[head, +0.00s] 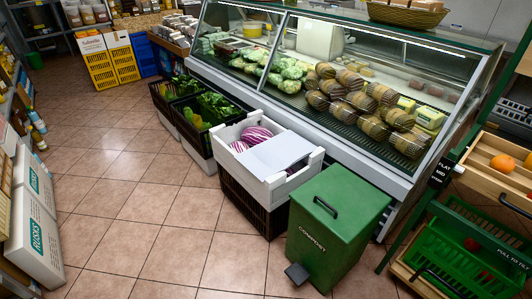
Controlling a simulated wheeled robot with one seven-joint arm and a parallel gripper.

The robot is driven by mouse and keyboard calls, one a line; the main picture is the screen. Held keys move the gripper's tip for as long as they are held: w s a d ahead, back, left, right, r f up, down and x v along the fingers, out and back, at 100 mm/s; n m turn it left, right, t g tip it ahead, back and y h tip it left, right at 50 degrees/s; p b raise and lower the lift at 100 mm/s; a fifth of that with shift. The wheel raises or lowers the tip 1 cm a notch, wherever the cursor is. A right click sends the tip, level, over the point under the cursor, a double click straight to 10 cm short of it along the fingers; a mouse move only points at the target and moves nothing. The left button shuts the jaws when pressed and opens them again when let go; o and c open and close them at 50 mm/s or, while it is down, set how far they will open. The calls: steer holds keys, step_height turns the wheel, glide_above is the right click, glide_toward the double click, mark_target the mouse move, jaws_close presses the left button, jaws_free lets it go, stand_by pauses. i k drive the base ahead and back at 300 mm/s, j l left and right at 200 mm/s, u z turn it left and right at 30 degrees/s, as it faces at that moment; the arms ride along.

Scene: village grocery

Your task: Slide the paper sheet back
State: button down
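The white paper sheet (277,153) lies over the right part of an open white box (284,202). It covers most of that side of the box's opening. Striped purple-and-white produce (256,136) shows uncovered at the back left of the box, and a little purple shows past the sheet's right edge. The white box stands on a dark crate (239,203) in front of the glass display counter. My gripper is not in view.
A green compost bin (335,225) with a lid handle and pedal stands right beside the box. Crates of leafy greens (215,107) stand behind it to the left. A glass counter (330,85) runs behind. Open tiled floor (130,190) lies to the left, with white RUSKS boxes (36,222) at its edge.

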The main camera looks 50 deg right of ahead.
mark_target(273, 156)
steer(key=i, duration=1.9)
steer(key=i+z, duration=0.1)
steer(key=i, duration=0.7)
steer(key=i+j+z, duration=0.15)
steer(key=i, duration=0.7)
steer(key=i+j+z, duration=0.1)
steer(key=z, duration=2.1)
